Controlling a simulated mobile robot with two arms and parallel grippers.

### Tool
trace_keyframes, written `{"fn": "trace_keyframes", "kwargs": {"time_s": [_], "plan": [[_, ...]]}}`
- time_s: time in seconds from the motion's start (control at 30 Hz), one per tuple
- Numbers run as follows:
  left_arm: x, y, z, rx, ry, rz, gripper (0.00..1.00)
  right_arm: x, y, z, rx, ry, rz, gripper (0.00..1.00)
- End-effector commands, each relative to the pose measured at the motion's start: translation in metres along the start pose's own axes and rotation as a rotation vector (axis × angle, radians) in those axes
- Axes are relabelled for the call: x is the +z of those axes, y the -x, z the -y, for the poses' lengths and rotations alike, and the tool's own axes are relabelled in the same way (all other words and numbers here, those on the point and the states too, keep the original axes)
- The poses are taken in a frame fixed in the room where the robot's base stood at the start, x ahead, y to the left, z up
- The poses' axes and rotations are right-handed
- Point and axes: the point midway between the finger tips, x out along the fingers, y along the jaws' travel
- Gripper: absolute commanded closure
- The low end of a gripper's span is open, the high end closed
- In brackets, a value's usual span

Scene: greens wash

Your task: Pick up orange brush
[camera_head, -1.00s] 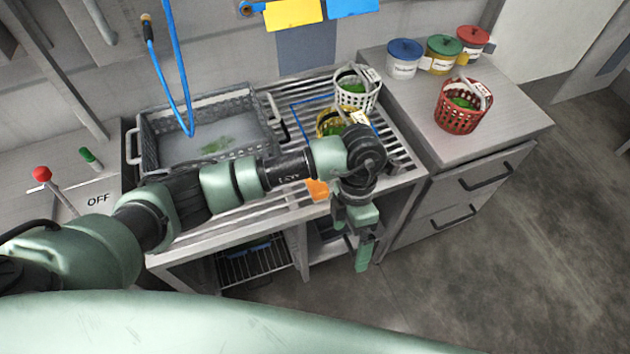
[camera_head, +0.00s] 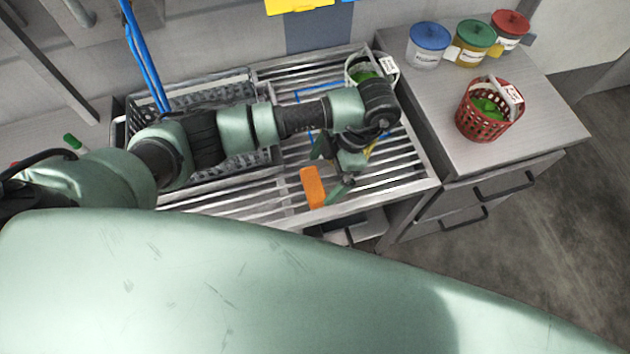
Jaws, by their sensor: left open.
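The orange brush (camera_head: 312,187) lies on the slatted metal rack (camera_head: 250,203) near its front edge. Its orange block shows; I cannot make out bristles. My left gripper (camera_head: 328,172) is open just to the right of the brush, with one finger towards the back and the other near the brush's right side. The gripper looks empty, and I cannot tell whether it touches the brush. My left arm hides part of the rack behind it. My right gripper is not in view.
A grey crate (camera_head: 190,92) stands at the back left, partly behind my arm. A white basket (camera_head: 358,70) with greens is at the rack's back right. The counter on the right holds a red basket (camera_head: 487,108) and blue (camera_head: 430,45), green-lidded (camera_head: 474,44) and red-lidded (camera_head: 509,30) tubs.

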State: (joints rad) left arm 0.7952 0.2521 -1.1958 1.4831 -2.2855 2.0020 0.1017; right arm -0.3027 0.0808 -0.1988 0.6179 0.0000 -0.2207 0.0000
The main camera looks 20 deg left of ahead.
Motion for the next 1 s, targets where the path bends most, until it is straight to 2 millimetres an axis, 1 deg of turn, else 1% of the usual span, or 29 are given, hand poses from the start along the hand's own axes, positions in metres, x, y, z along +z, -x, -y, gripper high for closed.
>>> {"fn": "trace_keyframes", "kwargs": {"time_s": [0.03, 0.13, 0.23, 0.3, 0.4, 0.5, 0.67, 0.7, 0.77, 0.8, 0.83, 0.87, 1.0], "plan": [[-0.002, -0.005, 0.001, -0.003, 0.001, -0.002, 0.0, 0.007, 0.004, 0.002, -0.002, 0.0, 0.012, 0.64], [-0.006, -0.015, 0.003, -0.003, 0.0, -0.004, 0.0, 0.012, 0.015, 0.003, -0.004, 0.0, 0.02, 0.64], [-0.01, -0.03, 0.004, -0.003, 0.0, -0.005, 0.0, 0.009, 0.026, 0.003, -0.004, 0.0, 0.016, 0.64], [-0.008, -0.042, 0.003, -0.002, 0.001, -0.003, 0.0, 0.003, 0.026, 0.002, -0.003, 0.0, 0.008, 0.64], [-0.007, -0.051, 0.003, -0.001, 0.0, 0.0, 0.0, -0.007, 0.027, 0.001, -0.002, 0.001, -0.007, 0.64], [-0.006, -0.055, 0.003, 0.001, 0.0, 0.0, 0.0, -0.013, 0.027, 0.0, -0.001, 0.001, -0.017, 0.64], [-0.006, -0.055, 0.002, 0.001, 0.0, 0.001, 0.0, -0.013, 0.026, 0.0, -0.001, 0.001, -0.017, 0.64], [-0.006, -0.054, 0.003, 0.001, 0.0, 0.001, 0.11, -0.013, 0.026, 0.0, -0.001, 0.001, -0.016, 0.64], [-0.006, -0.054, 0.003, 0.001, 0.0, 0.001, 0.28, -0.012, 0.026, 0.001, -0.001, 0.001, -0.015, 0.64], [-0.006, -0.054, 0.003, 0.001, 0.0, 0.001, 0.39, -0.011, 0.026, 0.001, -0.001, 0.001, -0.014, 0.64], [-0.006, -0.054, 0.003, 0.001, 0.0, 0.001, 0.47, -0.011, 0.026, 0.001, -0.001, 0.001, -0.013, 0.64], [-0.006, -0.054, 0.002, 0.001, 0.0, 0.001, 0.52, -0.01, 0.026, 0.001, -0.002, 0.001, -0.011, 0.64], [-0.006, -0.054, 0.002, 0.001, 0.0, 0.001, 0.52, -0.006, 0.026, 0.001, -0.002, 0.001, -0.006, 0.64]]}}
